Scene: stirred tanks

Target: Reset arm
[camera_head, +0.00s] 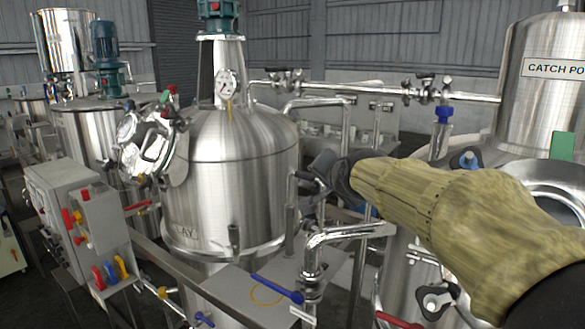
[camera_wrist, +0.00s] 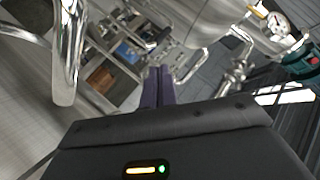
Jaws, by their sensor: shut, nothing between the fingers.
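My arm, in a yellowish sleeve, reaches in from the right in the head view. My gripper (camera_head: 312,178) is at its far end, close to the right side of the steel tank (camera_head: 235,140) in that picture; I cannot tell whether it touches anything. In the wrist view the two dark fingers of my gripper (camera_wrist: 158,78) lie together with nothing between them. Part of the fingers is hidden behind the wrist housing in the wrist view.
A bent steel pipe (camera_head: 335,235) and a blue-handled valve (camera_head: 278,288) are below my gripper. A horizontal pipe (camera_head: 380,90) runs above. A catch pot (camera_head: 548,95) stands at the right, a control box (camera_head: 75,210) at the left. Room around the arm is tight.

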